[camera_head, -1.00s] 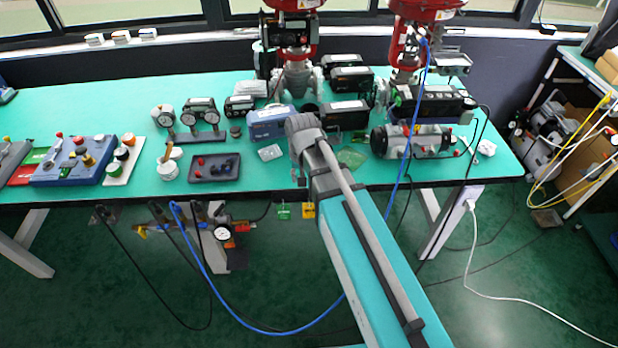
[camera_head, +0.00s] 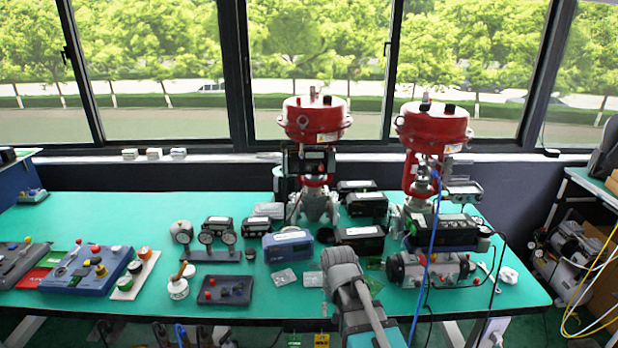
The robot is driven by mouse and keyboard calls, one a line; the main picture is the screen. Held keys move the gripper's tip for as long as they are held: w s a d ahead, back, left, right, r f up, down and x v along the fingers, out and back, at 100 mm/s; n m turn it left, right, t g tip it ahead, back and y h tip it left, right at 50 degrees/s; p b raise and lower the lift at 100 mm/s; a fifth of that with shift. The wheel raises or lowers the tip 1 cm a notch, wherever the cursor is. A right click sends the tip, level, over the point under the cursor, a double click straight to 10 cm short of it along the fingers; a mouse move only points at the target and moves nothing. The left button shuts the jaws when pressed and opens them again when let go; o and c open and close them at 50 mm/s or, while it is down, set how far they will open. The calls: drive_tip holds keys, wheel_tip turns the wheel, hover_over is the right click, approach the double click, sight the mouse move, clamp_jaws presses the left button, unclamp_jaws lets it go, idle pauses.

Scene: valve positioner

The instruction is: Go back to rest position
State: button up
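My arm (camera_head: 352,300) rises from the bottom of the head view at the bench's front edge, right of the middle. Its grey upper part shows in front of the green bench (camera_head: 120,218). My gripper cannot be made out, so its fingers and anything in them are hidden. Two red valve actuators (camera_head: 315,120) stand at the back of the bench; the right one (camera_head: 434,125) has a blue hose. A blue positioner box (camera_head: 288,245) lies behind and left of my arm.
A dark tray (camera_head: 225,290) with small parts, gauges (camera_head: 181,232) and a blue control panel (camera_head: 88,270) occupy the left front. A grey cylindrical unit (camera_head: 430,268) lies right of my arm. A blue hose (camera_head: 430,270) hangs near it. The left back of the bench is mostly bare.

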drive_tip(key=s+d+r+p, duration=0.2)
drive_tip(key=s+d, duration=0.4)
drive_tip(key=d, duration=0.3)
drive_tip(key=shift+r, duration=0.35)
idle(2.7)
drive_tip(key=o, duration=0.5)
drive_tip(key=w+a+f+n+b, duration=0.1)
drive_tip(key=w+a+n, duration=0.25)
drive_tip(key=a, duration=0.65)
drive_tip(key=w+a+n, duration=0.3)
drive_tip(key=w+a, duration=0.1)
drive_tip(key=a, duration=0.6)
drive_tip(key=a+n, duration=0.1)
drive_tip(key=a, duration=0.6)
drive_tip(key=a+f+n, duration=0.1)
drive_tip(key=a+n, duration=0.1)
drive_tip(key=a, duration=0.5)
drive_tip(key=a+n+b, duration=0.1)
drive_tip(key=a+n, duration=0.1)
drive_tip(key=a, duration=0.5)
drive_tip(key=shift+s+f+n, duration=0.15)
drive_tip(key=shift+f+n, duration=0.05)
drive_tip(key=shift+n, duration=0.05)
drive_tip(key=shift+d+f, duration=0.1)
drive_tip(key=shift+f, duration=0.05)
